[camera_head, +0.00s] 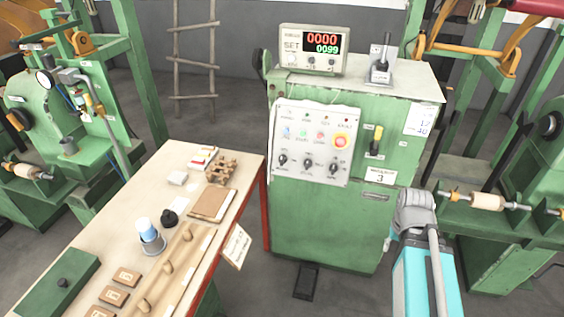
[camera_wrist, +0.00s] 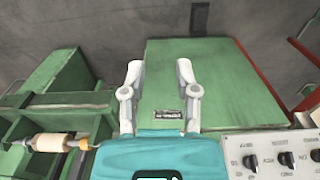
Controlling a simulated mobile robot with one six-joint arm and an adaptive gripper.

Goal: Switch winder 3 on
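The green winder cabinet (camera_head: 330,225) bears a plate with the number 3 (camera_head: 380,177) on its front. A switch with a yellow-tipped handle (camera_head: 377,136) is above that plate; its on or off position cannot be told. A white control panel (camera_head: 312,143) with a red emergency button (camera_head: 341,141), small lamps and three black knobs is to its left. In the wrist view my gripper (camera_wrist: 159,70) is open and empty, its two fingers apart in front of the cabinet (camera_wrist: 215,85).
A display box (camera_head: 312,48) showing 0000 and 0099 and a joystick box (camera_head: 381,65) stand on the cabinet. A workbench (camera_head: 130,205) with small parts is at left. Other green machines (camera_head: 495,215) stand at both sides. A pedal (camera_head: 307,281) lies on the floor.

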